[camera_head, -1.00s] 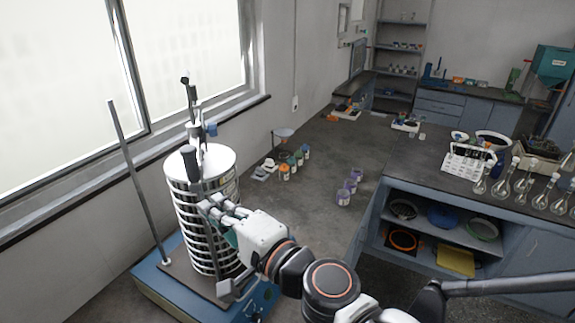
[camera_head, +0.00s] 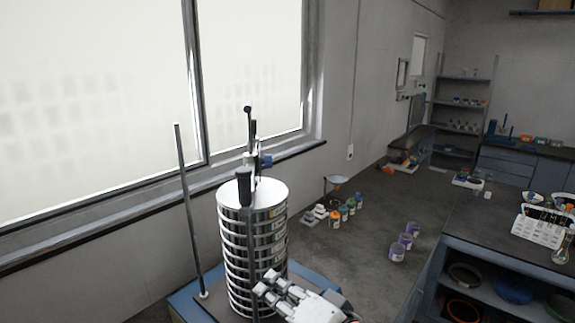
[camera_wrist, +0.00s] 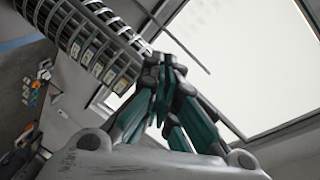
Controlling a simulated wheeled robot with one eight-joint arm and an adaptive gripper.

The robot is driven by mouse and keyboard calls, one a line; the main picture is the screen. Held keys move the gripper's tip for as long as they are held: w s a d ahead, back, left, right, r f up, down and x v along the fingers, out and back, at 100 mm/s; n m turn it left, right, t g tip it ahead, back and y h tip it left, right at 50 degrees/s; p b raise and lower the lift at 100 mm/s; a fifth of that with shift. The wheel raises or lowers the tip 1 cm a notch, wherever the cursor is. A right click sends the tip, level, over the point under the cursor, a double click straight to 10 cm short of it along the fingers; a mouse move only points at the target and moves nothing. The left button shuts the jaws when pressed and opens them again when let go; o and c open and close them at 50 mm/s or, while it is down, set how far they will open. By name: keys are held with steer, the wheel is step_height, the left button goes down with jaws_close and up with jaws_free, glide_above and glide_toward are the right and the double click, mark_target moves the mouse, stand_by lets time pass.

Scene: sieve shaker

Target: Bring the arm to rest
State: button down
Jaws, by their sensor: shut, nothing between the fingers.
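My gripper (camera_head: 268,284) is low in the head view, in front of the lower right side of the sieve stack. In the wrist view its teal-padded fingers (camera_wrist: 165,75) are together with nothing between them. The sieve stack (camera_head: 233,235) is a tall column of silvery rings with a round lid, standing on the blue shaker base (camera_head: 184,306). It also shows at the upper left of the wrist view (camera_wrist: 75,35). Whether the fingertips touch the stack I cannot tell. Most of my arm is below the head view.
A thin metal rod (camera_head: 188,215) stands left of the stack. Small bottles (camera_head: 343,211) and purple-labelled jars (camera_head: 404,243) stand on the dark bench (camera_head: 370,235) to the right. A window (camera_head: 90,110) is behind. A shelved cabinet (camera_head: 490,290) stands at lower right.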

steer(key=d+f+n+g+h+b, duration=0.4)
steer(key=d+f+b, duration=0.6)
steer(key=f, duration=0.6)
steer(key=s+d+f+h+b, duration=0.1)
steer(key=s+d+f+h, duration=0.1)
steer(key=d, duration=0.4)
steer(key=s+d+f+g+h+b, duration=0.1)
steer(key=s+d+f+h+b, duration=0.1)
steer(key=d+f+h, duration=0.2)
steer(key=d, duration=0.2)
steer(key=shift+s+d+f+n, duration=0.15)
steer(key=shift+s+d+n, duration=0.1)
steer(key=shift+d+n, duration=0.05)
